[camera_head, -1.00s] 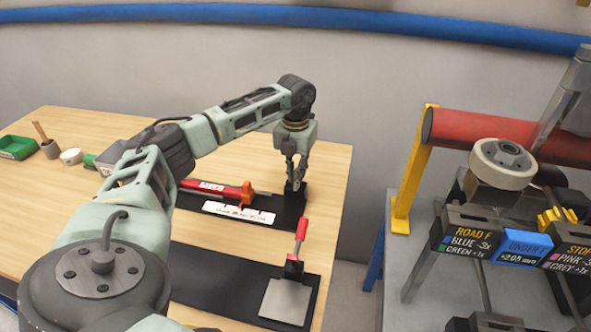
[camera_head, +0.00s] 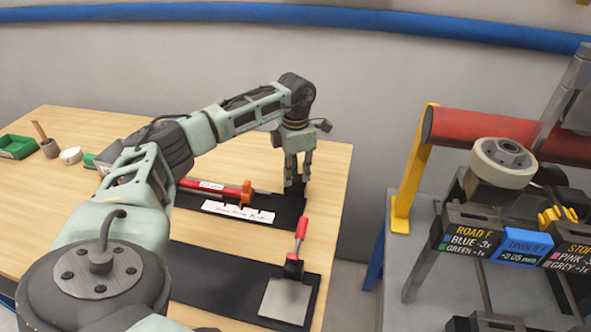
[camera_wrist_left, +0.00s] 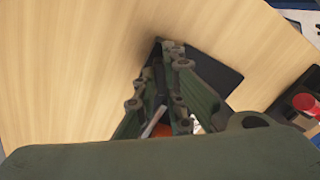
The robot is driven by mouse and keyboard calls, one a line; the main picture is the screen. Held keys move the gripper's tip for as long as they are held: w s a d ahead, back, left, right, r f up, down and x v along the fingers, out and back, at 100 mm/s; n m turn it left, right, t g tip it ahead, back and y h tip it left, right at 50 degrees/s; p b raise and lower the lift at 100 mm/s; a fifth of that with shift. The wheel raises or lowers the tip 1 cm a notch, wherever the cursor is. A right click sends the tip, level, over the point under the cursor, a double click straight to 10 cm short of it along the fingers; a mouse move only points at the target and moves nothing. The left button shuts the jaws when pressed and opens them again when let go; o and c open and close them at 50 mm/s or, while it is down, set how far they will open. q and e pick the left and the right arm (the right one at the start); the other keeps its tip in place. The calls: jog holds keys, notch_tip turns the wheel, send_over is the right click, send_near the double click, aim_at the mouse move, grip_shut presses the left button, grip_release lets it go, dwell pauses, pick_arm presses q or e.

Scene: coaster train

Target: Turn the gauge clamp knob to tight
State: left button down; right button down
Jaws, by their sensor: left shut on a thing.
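A red gauge (camera_head: 212,187) with a white label and an orange upright piece (camera_head: 247,190) lies on the far black mat (camera_head: 290,221). My left gripper (camera_head: 298,181) points down at the mat's far right part, right of the gauge. Its fingers are shut on a small dark piece there, which I take to be the gauge clamp knob (camera_head: 291,189). The fingers hide most of it, so its setting is not readable. In the left wrist view the fingers (camera_wrist_left: 170,75) stand close together over the dark mat, with a bit of orange (camera_wrist_left: 160,130) behind them. My right gripper is out of view.
A white strip with print (camera_head: 238,211) lies on the far mat. A green tray (camera_head: 17,147) stands at the far left. A rack with signs (camera_head: 470,235) stands right of the table.

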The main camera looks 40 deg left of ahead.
aim_at(295, 175)
pick_arm(q)
jog(key=shift+r+m, duration=0.1)
jog(key=shift+m, duration=0.8)
jog(key=c, duration=1.8)
grip_release()
jog(key=shift+c, duration=0.2)
notch_tip(295, 175, up, 12)
